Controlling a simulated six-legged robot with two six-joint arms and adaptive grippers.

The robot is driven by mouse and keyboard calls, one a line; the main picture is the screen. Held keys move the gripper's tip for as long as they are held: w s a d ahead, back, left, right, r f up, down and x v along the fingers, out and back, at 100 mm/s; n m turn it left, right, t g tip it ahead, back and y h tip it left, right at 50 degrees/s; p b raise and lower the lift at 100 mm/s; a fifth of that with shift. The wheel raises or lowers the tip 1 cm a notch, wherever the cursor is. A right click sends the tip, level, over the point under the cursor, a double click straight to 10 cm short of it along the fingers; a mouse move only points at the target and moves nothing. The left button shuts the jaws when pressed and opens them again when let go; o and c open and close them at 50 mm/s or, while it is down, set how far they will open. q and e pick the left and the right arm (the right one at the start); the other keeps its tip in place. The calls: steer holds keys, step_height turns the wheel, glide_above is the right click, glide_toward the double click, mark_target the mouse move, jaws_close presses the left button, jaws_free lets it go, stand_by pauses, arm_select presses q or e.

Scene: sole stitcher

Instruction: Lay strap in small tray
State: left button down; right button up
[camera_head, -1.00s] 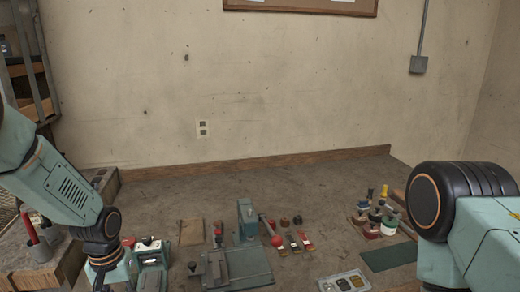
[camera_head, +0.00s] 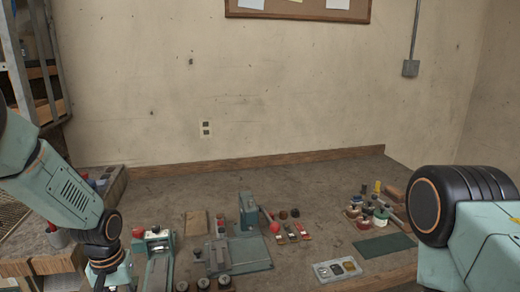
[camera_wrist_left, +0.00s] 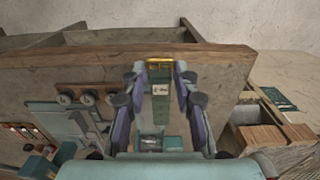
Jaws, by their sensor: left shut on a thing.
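My left gripper (camera_wrist_left: 160,72) shows in the wrist view with its fingers on either side of a thin yellow strip (camera_wrist_left: 160,60). The strip spans the fingertips; it may be the strap, but it is too small to tell surely. In the head view only the wrist of that arm shows at the lower left, and its fingers are cut off below the frame. A shallow grey tray (camera_head: 315,267) with small compartments and pieces in it lies at the bench's front edge, right of centre. I cannot tell whether it is the small tray. My right gripper is out of view.
A green press (camera_head: 247,212) stands mid-bench, with several red-handled tools beside it. A green-grey machine (camera_head: 158,268) stands near my left wrist. A dark green mat (camera_head: 384,245) lies behind the grey tray, with bottles (camera_head: 381,215) beyond. Bench is clear toward the back wall.

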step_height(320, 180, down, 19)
steer(key=b, duration=1.9)
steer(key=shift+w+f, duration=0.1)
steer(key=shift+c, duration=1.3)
arm_select(q)
steer(key=s+d+f+m, duration=0.1)
steer(key=s+d+f, duration=0.2)
steer(key=d, duration=0.3)
steer(key=s+d+f+m, duration=0.1)
steer(key=s+d+f, duration=0.2)
steer(key=d+f, duration=0.2)
steer(key=shift+s+d+m, duration=0.3)
steer(key=shift+d+m, duration=0.1)
steer(key=shift+d, duration=0.3)
